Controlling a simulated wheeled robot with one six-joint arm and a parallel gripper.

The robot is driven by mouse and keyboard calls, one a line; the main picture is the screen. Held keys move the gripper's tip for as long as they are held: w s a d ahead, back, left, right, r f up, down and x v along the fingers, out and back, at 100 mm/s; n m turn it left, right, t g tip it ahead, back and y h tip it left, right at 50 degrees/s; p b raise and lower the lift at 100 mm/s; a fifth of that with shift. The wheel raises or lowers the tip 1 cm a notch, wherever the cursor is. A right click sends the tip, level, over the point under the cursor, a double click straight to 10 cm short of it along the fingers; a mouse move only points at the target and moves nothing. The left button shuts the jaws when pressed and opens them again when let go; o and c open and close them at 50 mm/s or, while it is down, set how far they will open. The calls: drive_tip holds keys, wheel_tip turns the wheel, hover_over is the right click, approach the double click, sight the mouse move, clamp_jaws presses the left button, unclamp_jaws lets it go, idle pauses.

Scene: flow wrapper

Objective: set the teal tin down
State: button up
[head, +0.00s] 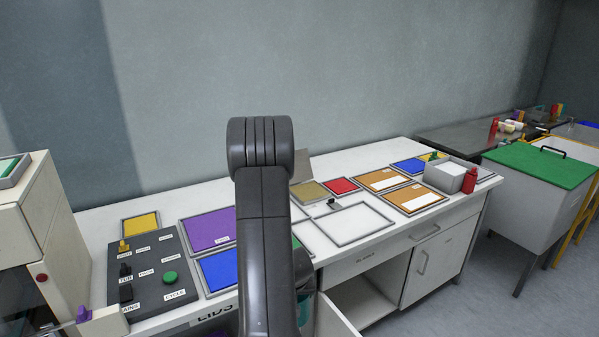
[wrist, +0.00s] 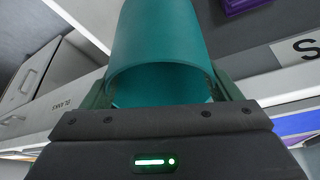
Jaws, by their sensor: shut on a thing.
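The teal tin (wrist: 165,35) is held between the two fingers of my gripper (wrist: 165,88) in the wrist view. Its open round rim faces the camera, and its far end runs out of the top of the picture. What is under the tin is hidden. In the head view, my dark arm covers most of the gripper area. A small teal patch that looks like the tin (head: 307,311) shows beside the arm, low at the front of the white counter.
The white counter (head: 345,262) holds coloured panels, a grey control box (head: 150,280) and a grey bin (head: 450,176). Below are an open compartment (head: 365,300) and an open door (head: 334,318).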

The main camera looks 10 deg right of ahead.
wheel_tip(320, 180, up, 12)
drive_tip(key=p, duration=1.1)
drive_tip(key=shift+d+f, duration=0.15)
drive_tip(key=shift+d, duration=0.05)
drive_tip(key=shift+a, duration=0.2)
